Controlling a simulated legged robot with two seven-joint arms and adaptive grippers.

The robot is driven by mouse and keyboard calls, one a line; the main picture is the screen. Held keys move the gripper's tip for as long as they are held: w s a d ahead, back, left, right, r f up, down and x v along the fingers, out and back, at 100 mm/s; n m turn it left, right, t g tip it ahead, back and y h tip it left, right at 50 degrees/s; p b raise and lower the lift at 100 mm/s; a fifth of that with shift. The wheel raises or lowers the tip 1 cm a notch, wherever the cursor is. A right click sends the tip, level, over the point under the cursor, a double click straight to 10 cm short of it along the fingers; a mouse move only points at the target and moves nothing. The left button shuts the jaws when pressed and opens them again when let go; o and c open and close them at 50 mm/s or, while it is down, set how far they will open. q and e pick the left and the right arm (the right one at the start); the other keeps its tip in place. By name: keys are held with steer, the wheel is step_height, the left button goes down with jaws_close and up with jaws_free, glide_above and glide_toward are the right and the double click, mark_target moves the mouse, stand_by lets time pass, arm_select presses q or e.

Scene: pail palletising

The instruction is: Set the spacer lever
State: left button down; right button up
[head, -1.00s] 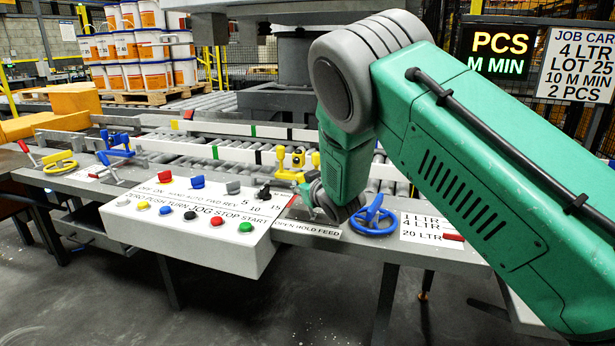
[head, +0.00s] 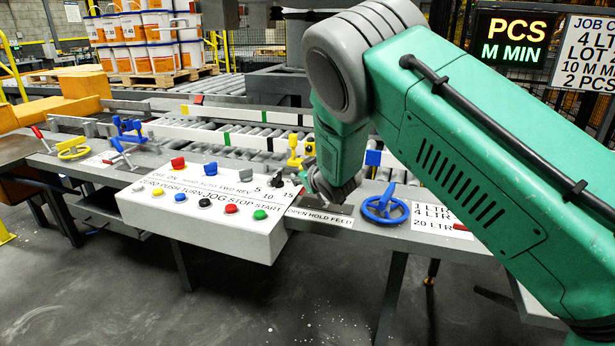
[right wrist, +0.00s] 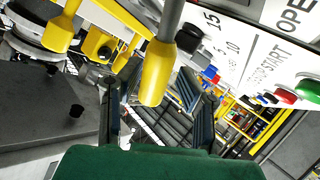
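My right arm reaches down to the far side of the "OPEN HOLD FEED" plate (head: 318,217); its gripper (head: 322,188) is partly hidden by the wrist in the head view. In the right wrist view, the gripper's two dark fingers (right wrist: 155,108) are apart. A grey rod with a yellow grip (right wrist: 156,74), apparently the spacer lever, comes down from the top, in line with the gap between them. I cannot tell whether the fingers reach around it. Another yellow grip (right wrist: 62,28) is at upper left. My left gripper is out of view.
The white control box (head: 200,215) with coloured buttons stands left of the gripper. A blue handwheel (head: 384,205) is close on the right. The roller conveyor (head: 250,140) with yellow posts (head: 294,150) lies behind. Pails on a pallet (head: 150,50) stand at the back left.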

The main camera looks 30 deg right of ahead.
steer(key=shift+s+a+r, duration=0.1)
steer(key=shift+s+a, duration=0.05)
steer(key=shift+s, duration=0.2)
steer(key=v, duration=1.1)
steer(key=shift+s, duration=0.25)
